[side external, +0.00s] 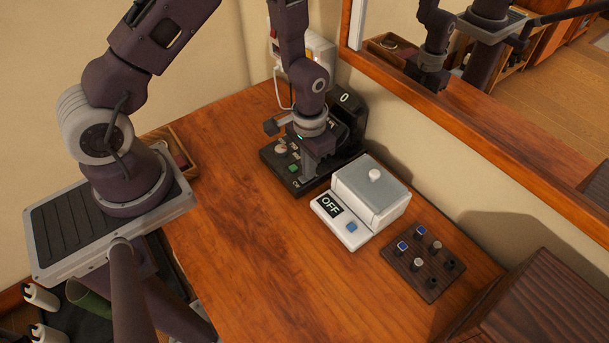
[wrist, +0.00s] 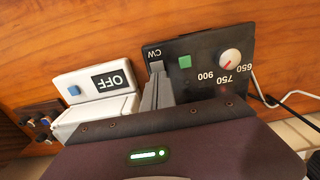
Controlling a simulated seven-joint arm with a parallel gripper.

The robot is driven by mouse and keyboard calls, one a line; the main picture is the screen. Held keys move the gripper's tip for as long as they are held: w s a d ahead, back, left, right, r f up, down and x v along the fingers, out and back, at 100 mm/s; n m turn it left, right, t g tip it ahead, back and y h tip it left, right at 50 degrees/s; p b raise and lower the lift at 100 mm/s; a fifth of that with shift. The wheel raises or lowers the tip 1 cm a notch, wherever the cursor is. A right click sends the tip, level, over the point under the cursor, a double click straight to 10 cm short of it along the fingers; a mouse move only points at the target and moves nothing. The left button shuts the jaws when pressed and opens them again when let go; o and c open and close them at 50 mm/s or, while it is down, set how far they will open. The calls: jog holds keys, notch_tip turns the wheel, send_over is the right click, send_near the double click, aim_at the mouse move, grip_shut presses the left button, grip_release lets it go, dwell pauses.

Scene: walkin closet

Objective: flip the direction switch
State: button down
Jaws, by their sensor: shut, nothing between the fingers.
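A black device (wrist: 212,50) carries a white dial (wrist: 230,59) marked 650, 750 and 900, a green button (wrist: 184,62) and a "CW" label (wrist: 155,54). A small grey piece, apparently the direction switch (wrist: 156,66), sits just below the "CW" label in the wrist view. My gripper (wrist: 156,82) is shut and empty, with its fingertips right at this switch; I cannot tell whether they touch it. In the side view my gripper (side external: 308,178) is low over the device's right end. The fingers partly hide the panel there.
Right of the device in the side view is a white box (side external: 372,190) with a grey lid and an "OFF" label. Beyond it is a dark board (side external: 424,262) with several small pegs. A mirror lines the wall. The front of the wooden table (side external: 260,250) is clear.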

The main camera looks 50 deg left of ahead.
jog(key=shift+r, duration=3.5)
jog(key=s+r+t, duration=0.2)
jog(key=s+r, duration=0.1)
jog(key=r, duration=0.6)
jog(key=s+r+t, duration=0.1)
jog(key=s+r, duration=0.1)
jog(key=r, duration=0.7)
jog(key=s+r+t, duration=0.2)
jog(key=s+r, duration=0.5)
jog(key=s, duration=0.6)
jog(key=shift+d+r+t, duration=0.25)
jog(key=shift+r+t, duration=0.05)
jog(key=shift+s, duration=0.1)
